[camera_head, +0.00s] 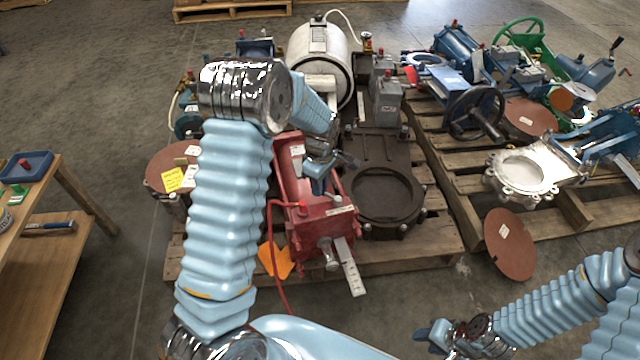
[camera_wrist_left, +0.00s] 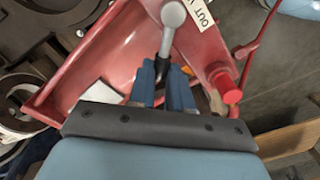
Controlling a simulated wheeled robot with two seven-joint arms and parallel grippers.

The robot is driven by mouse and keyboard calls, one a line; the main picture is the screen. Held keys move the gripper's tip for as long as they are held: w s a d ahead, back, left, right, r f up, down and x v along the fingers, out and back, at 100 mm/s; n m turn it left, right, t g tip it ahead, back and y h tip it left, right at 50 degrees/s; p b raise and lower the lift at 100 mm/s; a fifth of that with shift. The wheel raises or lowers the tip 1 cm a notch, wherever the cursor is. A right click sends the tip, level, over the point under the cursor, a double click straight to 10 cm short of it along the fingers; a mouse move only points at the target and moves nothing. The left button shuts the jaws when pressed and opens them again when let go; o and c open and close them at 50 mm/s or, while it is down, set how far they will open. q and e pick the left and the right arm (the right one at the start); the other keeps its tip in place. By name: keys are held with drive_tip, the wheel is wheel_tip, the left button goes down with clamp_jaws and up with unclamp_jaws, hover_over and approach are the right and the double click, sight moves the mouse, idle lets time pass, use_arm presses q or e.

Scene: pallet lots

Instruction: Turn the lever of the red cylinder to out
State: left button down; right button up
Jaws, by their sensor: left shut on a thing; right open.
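The red cylinder (camera_head: 325,212) lies on a wooden pallet in the middle of the head view, and its red body (camera_wrist_left: 110,65) fills much of the left wrist view. Its lever (camera_wrist_left: 168,38) has a grey round end and a stem that runs down between my fingers. A white label reading OUT (camera_wrist_left: 201,15) sits just right of the lever's round end. My left gripper (camera_wrist_left: 163,82) is shut on the lever; it also shows above the red cylinder in the head view (camera_head: 322,172). Fingers hide the lever's lower part. My right gripper (camera_head: 428,335) is open and empty at lower right.
A dark flat valve (camera_head: 362,145) and a white cylinder (camera_head: 318,50) stand beside and behind the red one. A red hose (camera_head: 274,262) hangs in front. A second pallet (camera_head: 575,210) with blue and green valves is at right. A wooden bench (camera_head: 62,262) stands at left.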

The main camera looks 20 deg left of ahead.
use_arm(q)
drive_tip(key=c, duration=1.1)
unclamp_jaws()
drive_tip(key=shift+o, duration=0.2)
wheel_tip(320, 180, up, 14)
drive_tip(key=p, duration=0.1)
drive_tip(key=shift+w, duration=0.15)
drive_tip(key=shift+f, duration=0.1)
